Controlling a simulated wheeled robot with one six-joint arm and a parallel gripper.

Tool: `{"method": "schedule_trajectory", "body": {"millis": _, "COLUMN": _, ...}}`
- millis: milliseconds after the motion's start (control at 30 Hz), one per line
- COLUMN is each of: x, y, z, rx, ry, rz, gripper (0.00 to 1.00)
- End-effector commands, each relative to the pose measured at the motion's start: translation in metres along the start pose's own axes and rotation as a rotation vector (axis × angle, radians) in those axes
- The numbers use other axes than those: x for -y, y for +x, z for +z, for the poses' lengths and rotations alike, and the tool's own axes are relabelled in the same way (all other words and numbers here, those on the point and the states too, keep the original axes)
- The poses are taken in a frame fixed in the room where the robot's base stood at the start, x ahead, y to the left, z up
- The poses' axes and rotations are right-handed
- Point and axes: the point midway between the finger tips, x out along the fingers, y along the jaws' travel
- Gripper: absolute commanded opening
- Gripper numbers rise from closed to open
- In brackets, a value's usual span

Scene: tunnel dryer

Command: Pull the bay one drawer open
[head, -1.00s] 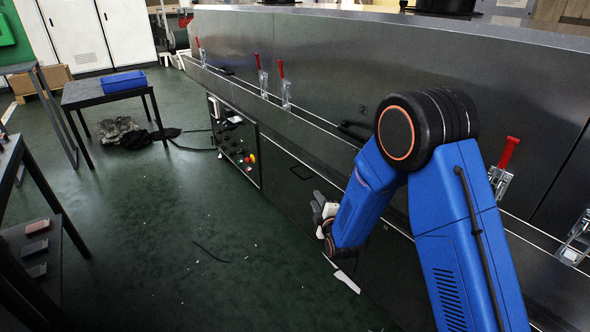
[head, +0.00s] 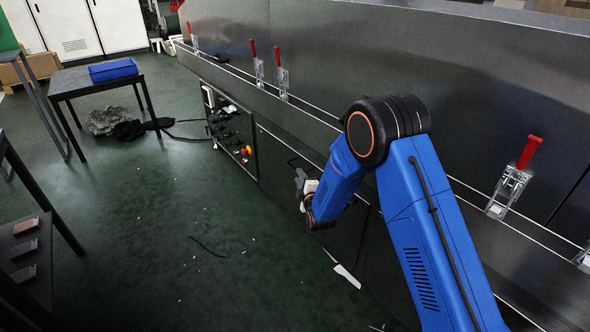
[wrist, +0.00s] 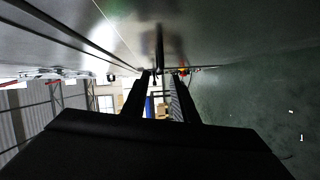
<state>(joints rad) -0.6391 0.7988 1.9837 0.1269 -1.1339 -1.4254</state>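My gripper (head: 301,182) is low beside the dryer's lower front in the head view, fingers partly hidden by my arm. In the wrist view its two dark fingers (wrist: 160,76) stand apart with an empty gap between them. A dark bar, which looks like a handle (wrist: 159,44), shows just beyond the fingertips against the grey front panel. In the head view a thin dark handle outline (head: 297,162) is on the lower panel close behind the gripper. Its drawer looks flush with the front. I cannot read a bay number.
Red-handled clamps (head: 279,76) line the dryer's steel side. A control panel (head: 232,130) with knobs stands farther along. A table with a blue case (head: 113,70) is at the left. The green floor between is mostly clear, with a cable and scraps.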

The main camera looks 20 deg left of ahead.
Motion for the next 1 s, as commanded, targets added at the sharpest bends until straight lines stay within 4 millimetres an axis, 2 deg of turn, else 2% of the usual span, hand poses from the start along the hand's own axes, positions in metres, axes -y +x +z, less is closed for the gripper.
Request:
{"method": "schedule_trajectory", "body": {"millis": 200, "x": 0.000, "y": 0.039, "z": 0.001, "rx": 0.001, "ry": 0.001, "rz": 0.001, "gripper": 0.26}}
{"method": "schedule_trajectory", "body": {"millis": 400, "x": 0.000, "y": 0.065, "z": 0.001, "rx": 0.001, "ry": 0.001, "rz": 0.001, "gripper": 0.26}}
{"method": "schedule_trajectory", "body": {"millis": 600, "x": 0.000, "y": 0.077, "z": 0.001, "rx": 0.001, "ry": 0.001, "rz": 0.000, "gripper": 0.26}}
{"method": "schedule_trajectory", "body": {"millis": 900, "x": 0.000, "y": 0.079, "z": 0.001, "rx": 0.001, "ry": 0.001, "rz": 0.000, "gripper": 0.26}}
{"method": "schedule_trajectory", "body": {"millis": 1000, "x": 0.000, "y": 0.079, "z": 0.001, "rx": 0.001, "ry": 0.001, "rz": 0.000, "gripper": 0.02}}
